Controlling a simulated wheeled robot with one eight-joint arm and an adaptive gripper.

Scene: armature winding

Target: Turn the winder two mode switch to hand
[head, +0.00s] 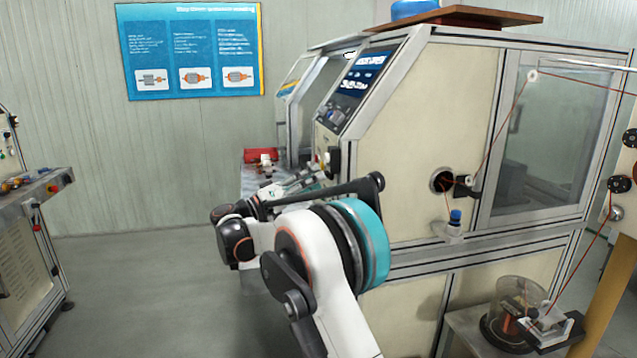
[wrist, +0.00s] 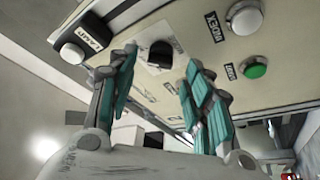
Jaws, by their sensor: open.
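The winding machine (head: 415,130) stands at the centre right of the head view. In the wrist view its beige button panel (wrist: 205,35) runs across the top, tilted. A black rotary switch (wrist: 161,54) sits on a white plate in the middle of that panel. The switch's position and the plate's marks cannot be read. My gripper (wrist: 160,85) is open, with its teal fingers pointing at the panel, one on each side of the switch in the picture. Nothing is between the fingers, and I cannot tell if they touch the panel. In the head view my arm hides part of the machine front.
In the wrist view a white button (wrist: 72,53) is left of the switch; a white button (wrist: 243,17) by an INDEX label and a green button (wrist: 255,68) are right. In the head view a bench (head: 35,200) stands left, with open floor between.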

